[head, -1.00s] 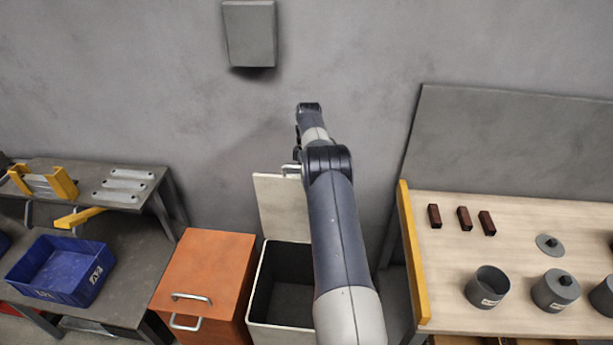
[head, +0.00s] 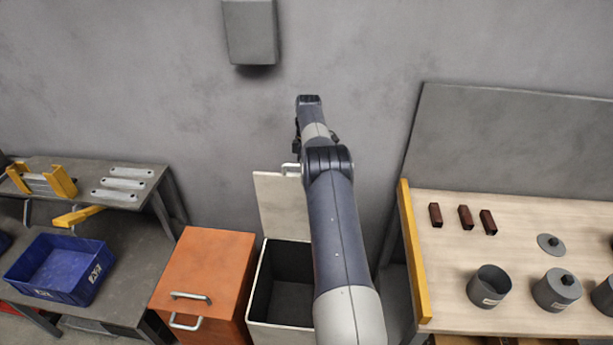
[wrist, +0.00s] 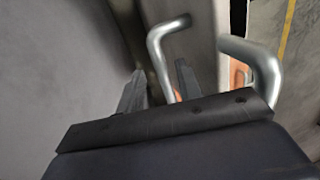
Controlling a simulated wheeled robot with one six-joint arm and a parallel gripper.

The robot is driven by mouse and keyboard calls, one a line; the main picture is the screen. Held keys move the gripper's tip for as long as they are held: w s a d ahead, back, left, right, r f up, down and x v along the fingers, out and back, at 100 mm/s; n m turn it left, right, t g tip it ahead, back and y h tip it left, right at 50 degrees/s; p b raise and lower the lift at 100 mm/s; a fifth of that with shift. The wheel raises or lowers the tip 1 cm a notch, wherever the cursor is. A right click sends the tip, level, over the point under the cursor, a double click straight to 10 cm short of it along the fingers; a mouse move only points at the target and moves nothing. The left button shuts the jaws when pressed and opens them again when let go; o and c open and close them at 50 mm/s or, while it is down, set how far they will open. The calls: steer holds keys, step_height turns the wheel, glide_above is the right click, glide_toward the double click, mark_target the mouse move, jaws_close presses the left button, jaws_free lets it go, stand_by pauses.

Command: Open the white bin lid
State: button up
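The white bin (head: 254,300) stands on the floor with its mouth open. Its lid (head: 283,206) stands raised, nearly upright, at the back by the wall. A silvery handle (head: 288,169) shows at the lid's top edge, partly behind my arm. In the wrist view the bent metal handle (wrist: 157,50) is close in front of my gripper (wrist: 159,68). The two dark fingers are apart, with one leg of the handle appearing between them. I cannot tell whether they touch it. The handle's crossbar is partly hidden by the gripper body.
An orange bin (head: 205,270) with a shut lid stands directly left of the white bin. A workbench (head: 500,260) with a yellow edge stands to the right. A dark table (head: 130,240) with a blue crate (head: 60,292) is at left. A grey box (head: 250,32) hangs on the wall.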

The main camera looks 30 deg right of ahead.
steer(key=r+p, duration=0.4)
steer(key=r, duration=0.1)
steer(key=shift+w+d+r+p, duration=0.1)
steer(key=shift+w+d+p, duration=0.2)
steer(key=shift+w+p, duration=0.1)
